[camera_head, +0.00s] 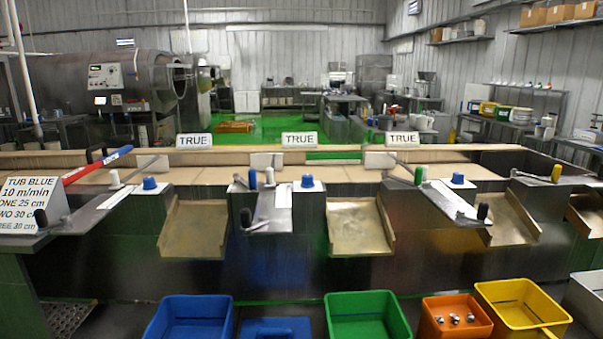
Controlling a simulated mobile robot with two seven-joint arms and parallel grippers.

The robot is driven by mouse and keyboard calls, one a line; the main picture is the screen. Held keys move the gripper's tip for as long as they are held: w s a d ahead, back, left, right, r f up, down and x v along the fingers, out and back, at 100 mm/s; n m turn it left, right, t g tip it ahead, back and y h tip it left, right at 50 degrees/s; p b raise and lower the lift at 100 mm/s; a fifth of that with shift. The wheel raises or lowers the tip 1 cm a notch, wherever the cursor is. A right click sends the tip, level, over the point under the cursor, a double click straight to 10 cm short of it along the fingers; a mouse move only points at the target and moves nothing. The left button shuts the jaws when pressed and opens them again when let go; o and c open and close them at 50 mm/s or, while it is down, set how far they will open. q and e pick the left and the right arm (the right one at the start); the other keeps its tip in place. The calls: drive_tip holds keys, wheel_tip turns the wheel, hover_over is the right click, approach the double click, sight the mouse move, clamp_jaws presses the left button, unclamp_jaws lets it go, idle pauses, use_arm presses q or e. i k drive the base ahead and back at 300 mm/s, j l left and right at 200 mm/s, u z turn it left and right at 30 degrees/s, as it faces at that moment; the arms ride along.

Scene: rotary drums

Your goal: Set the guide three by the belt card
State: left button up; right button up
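The belt card (29,200) stands at the left edge, partly cut off. It reads TUB BLUE, 10 m/min, ONE 25 cm, TWO 30 cm, and a cropped last line ending in EE 30 cm. Along the belt (330,172) are a left guide block (148,164), a middle one (266,160) and a right one (380,160). I see no number on them, so I cannot tell which is three. Neither of my grippers is in view.
TRUE signs stand behind the belt at left (194,141), middle (299,139) and right (402,138). Metal chutes face a blue tub (190,300), green tub (328,325), orange tub with metal parts (432,325) and yellow tub (545,325).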

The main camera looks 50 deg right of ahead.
sight(374, 160)
drive_tip(key=z, duration=2.25)
drive_tip(key=i+l+z, duration=0.35)
drive_tip(key=i+l, duration=0.55)
